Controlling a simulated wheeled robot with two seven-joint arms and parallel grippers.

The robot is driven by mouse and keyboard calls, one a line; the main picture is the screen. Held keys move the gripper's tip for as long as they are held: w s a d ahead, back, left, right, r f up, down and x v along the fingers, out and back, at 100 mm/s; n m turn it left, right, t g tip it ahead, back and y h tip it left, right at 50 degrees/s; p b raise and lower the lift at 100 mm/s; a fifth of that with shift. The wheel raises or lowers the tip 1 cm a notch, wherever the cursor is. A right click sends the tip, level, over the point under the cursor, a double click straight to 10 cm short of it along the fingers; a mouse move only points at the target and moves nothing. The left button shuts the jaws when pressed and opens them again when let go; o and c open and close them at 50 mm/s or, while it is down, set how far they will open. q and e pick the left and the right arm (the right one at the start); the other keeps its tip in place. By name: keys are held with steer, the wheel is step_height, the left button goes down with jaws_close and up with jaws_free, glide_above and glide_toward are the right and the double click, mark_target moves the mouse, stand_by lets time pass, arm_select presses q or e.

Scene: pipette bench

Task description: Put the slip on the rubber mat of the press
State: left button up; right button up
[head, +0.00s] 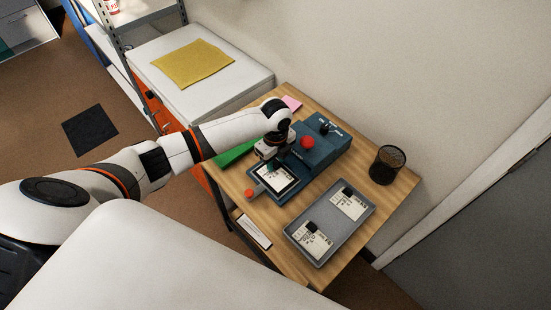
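The press (322,150) is a blue device with a red knob, standing on the wooden table. A white printed slip (283,179) lies over the dark mat at the press's front; only a dark border of the mat shows around it. My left gripper (272,166) points down at the slip's far left part, very close to it or touching it. The fingers are small and partly hidden, so I cannot tell whether they are shut on the slip. Two more printed slips, a far one (350,205) and a near one (309,241), lie in a grey tray (345,238). My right gripper is not in view.
A black mesh cup (387,165) stands at the table's right, near the wall. A green item (234,154) lies left of the press, partly behind my arm. A pink pad (291,103) is at the back, and a white label strip (254,231) at the front left edge.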

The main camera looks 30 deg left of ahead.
mark_target(276, 162)
arm_select(q)
step_height(276, 162, up, 12)
steer(key=b, duration=0.1)
steer(key=shift+r, duration=0.2)
stand_by(0.4)
stand_by(0.4)
